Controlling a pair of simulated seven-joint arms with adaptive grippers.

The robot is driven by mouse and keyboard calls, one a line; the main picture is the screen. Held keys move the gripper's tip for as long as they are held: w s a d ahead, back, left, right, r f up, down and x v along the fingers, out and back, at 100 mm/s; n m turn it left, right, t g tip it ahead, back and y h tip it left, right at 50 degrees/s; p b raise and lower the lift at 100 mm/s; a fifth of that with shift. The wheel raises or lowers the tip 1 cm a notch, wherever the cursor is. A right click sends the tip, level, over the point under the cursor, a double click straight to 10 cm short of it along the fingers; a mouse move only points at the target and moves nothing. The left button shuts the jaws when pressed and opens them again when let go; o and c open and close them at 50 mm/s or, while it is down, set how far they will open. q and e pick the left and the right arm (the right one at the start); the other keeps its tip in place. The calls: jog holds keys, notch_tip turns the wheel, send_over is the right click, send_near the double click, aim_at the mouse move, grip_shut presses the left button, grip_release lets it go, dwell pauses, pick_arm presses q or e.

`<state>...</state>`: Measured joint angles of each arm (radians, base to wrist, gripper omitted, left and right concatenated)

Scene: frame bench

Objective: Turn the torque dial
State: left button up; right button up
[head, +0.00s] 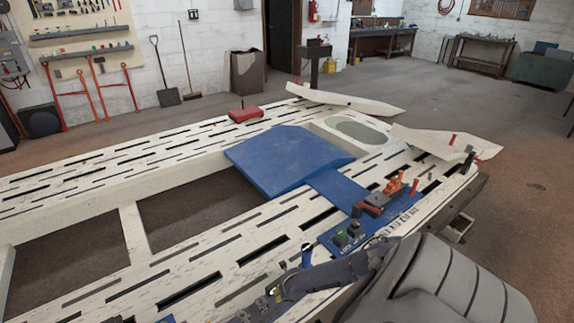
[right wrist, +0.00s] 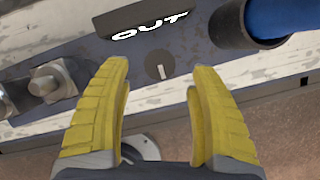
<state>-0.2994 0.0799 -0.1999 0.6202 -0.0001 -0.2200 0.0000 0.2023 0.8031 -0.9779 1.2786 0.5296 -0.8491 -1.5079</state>
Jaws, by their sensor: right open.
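In the right wrist view a small dark round dial (right wrist: 160,65) with a short white mark sits on a dark panel, just below a block lettered OUT (right wrist: 150,24). I cannot tell whether it is the torque dial. My right gripper (right wrist: 157,72) has yellow fingers, spread open with nothing between them. The dial appears in the gap between the fingertips; contact cannot be judged. In the head view my right gripper (head: 273,292) is low in the middle, over the near rail, its fingers hardly visible. The dial cannot be made out there. My left gripper is not in view.
A bolt head (right wrist: 50,82) is at left. The head view shows the slotted white bench (head: 90,170), a blue control panel (head: 325,235) with levers and knobs, and a red box (head: 245,114).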

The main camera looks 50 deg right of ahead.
jog(key=shift+x, duration=2.25)
jog(key=c, duration=1.3)
jog(key=shift+o, duration=0.2)
